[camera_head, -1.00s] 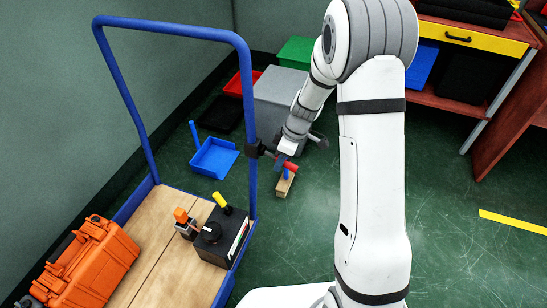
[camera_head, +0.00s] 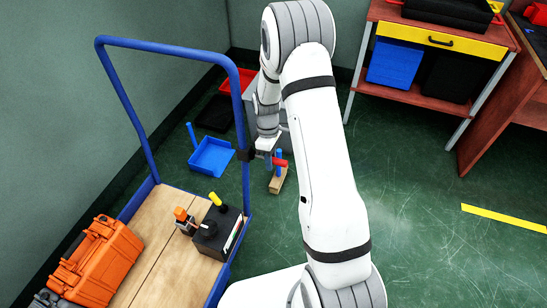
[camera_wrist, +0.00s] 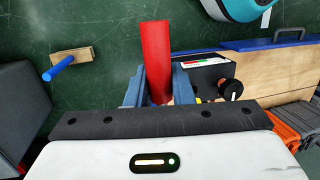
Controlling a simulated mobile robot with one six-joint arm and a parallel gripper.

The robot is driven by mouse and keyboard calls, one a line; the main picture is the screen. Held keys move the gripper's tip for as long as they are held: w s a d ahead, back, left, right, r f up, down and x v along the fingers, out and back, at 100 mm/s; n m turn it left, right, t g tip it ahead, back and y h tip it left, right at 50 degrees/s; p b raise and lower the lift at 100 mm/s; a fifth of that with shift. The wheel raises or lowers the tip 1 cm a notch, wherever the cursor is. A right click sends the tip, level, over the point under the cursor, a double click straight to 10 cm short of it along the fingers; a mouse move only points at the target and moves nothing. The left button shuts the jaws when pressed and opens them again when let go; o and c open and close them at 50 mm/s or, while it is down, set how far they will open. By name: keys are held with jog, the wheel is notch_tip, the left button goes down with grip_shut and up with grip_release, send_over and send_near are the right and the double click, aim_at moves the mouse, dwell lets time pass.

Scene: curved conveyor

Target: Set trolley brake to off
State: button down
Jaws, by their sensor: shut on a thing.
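The trolley has a blue tube frame (camera_head: 118,90) and a wooden deck (camera_head: 190,186), at the left of the head view. The head view shows my gripper (camera_head: 266,153) at the handle, beside the upright. The handle's joint to the trolley is hidden, and no brake marking is readable.
An orange case (camera_head: 92,262) and a black box (camera_head: 217,232) with a yellow handle stand on the deck. A wooden block (camera_head: 277,184) with a blue peg lies on the floor near my gripper. A blue dustpan (camera_head: 211,156) lies behind. The floor at right is clear.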

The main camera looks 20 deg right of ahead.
jog(key=shift+a, duration=0.2)
jog(key=c, duration=1.4)
grip_release()
jog(key=shift+o, duration=0.5)
jog(key=shift+d, duration=0.1)
jog(key=p+v, duration=0.1)
jog(key=v, duration=0.6)
jog(key=shift+r+p, duration=0.35)
